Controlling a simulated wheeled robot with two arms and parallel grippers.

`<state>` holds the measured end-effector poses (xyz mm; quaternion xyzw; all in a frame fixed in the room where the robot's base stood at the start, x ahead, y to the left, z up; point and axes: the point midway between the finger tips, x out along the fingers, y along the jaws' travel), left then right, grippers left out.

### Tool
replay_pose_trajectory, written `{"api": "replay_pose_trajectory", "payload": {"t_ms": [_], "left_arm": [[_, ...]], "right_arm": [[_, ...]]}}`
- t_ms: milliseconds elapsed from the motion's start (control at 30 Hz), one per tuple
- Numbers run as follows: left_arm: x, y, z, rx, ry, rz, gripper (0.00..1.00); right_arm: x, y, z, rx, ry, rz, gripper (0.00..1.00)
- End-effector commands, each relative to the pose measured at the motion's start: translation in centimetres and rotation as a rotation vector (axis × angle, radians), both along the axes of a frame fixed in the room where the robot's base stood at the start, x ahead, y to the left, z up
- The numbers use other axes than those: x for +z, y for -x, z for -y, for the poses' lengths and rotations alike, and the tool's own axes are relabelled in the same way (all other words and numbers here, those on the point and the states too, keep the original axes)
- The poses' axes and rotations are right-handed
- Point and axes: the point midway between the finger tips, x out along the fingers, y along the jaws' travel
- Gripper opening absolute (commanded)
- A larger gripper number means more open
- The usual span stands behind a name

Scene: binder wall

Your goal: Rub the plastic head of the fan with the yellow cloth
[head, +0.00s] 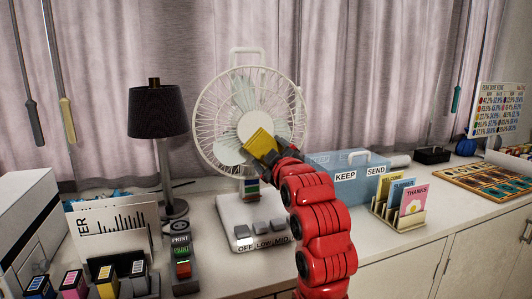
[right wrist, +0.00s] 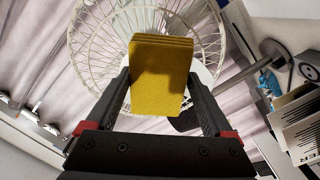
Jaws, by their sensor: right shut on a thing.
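The white fan (head: 222,92) stands on the counter, with a round wire cage and a base with buttons. My right gripper (head: 268,152) is shut on the folded yellow cloth (head: 259,143), in front of the middle of the cage. In the right wrist view the cloth (right wrist: 160,80) sits between the two fingers (right wrist: 160,100), with the fan cage (right wrist: 90,38) behind it. My left gripper is not in view.
A black-shaded lamp (head: 158,112) stands left of the fan. A blue box (head: 345,185) and a card holder (head: 402,218) stand to the right. Ink cartridges (head: 105,280) and a label printer (head: 182,262) are at the front left. Grey curtains (head: 330,70) hang behind.

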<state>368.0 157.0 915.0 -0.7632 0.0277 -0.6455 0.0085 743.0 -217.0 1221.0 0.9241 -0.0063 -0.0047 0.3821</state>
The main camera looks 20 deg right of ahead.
Motion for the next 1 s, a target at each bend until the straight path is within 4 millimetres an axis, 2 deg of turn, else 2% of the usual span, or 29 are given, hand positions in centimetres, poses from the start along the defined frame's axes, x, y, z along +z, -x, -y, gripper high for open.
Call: {"api": "replay_pose_trajectory", "payload": {"t_ms": [333, 700, 1000], "left_arm": [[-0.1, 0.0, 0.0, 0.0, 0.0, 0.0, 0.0], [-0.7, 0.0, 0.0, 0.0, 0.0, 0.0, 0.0], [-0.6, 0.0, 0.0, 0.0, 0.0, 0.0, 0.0]], "right_arm": [[0.0, 0.3, 0.0, 0.0, 0.0, 0.003, 0.42], [0.1, 3.1, 0.0, -0.001, 0.0, 0.005, 0.42], [0.1, 3.1, 0.0, 0.0, 0.0, 0.003, 0.42]]}}
